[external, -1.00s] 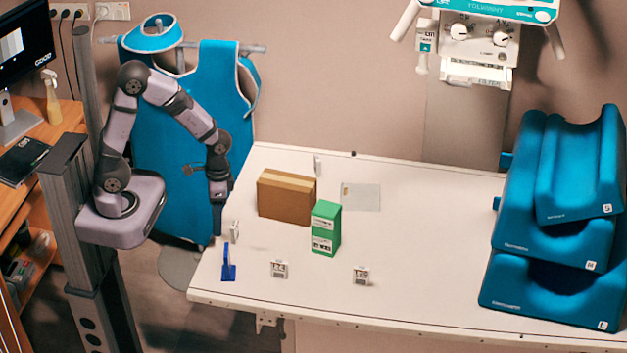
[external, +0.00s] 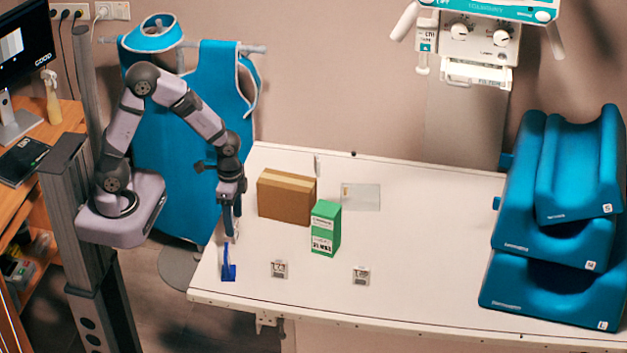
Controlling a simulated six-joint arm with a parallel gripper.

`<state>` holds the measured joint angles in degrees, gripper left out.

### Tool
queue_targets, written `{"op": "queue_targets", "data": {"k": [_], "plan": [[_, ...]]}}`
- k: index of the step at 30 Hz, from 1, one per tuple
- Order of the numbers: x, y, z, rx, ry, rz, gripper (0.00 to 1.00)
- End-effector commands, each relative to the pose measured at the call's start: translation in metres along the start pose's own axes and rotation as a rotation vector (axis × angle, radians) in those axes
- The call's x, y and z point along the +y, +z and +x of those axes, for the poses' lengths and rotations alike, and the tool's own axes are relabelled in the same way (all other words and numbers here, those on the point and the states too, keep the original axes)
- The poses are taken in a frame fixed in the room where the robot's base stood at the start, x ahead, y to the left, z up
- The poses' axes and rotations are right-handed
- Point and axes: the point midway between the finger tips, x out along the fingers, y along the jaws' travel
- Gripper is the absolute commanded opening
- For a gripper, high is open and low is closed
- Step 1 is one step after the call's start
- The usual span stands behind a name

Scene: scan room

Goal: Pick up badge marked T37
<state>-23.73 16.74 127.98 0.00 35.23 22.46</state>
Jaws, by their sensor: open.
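Two small pale badges stand on the table's front part, one left (external: 279,269) and one right (external: 361,276). Each has dark marks that are too small to read, so I cannot tell which is T37. A further small white item (external: 318,166) stands at the table's back edge, behind the cardboard box. My gripper (external: 236,223) points down over the table's left end, open, left of the brown box and behind the blue stand. It largely covers the small white item seen there earlier; I cannot tell whether they touch.
A brown cardboard box (external: 285,197) and a green carton (external: 324,232) stand mid-table. A small blue stand (external: 228,270) is at the front left. A clear flat sheet (external: 361,197) lies behind the carton. Blue foam supports (external: 545,255) fill the right end. The centre right is clear.

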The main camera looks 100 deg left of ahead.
Motion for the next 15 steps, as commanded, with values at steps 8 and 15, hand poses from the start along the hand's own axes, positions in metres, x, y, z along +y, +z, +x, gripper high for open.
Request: {"op": "queue_targets", "data": {"k": [8,15], "plan": [[-0.001,0.002,0.019,-0.006,0.003,-0.001,0.58],[-0.002,0.001,0.043,-0.004,0.002,-0.001,0.58]]}}
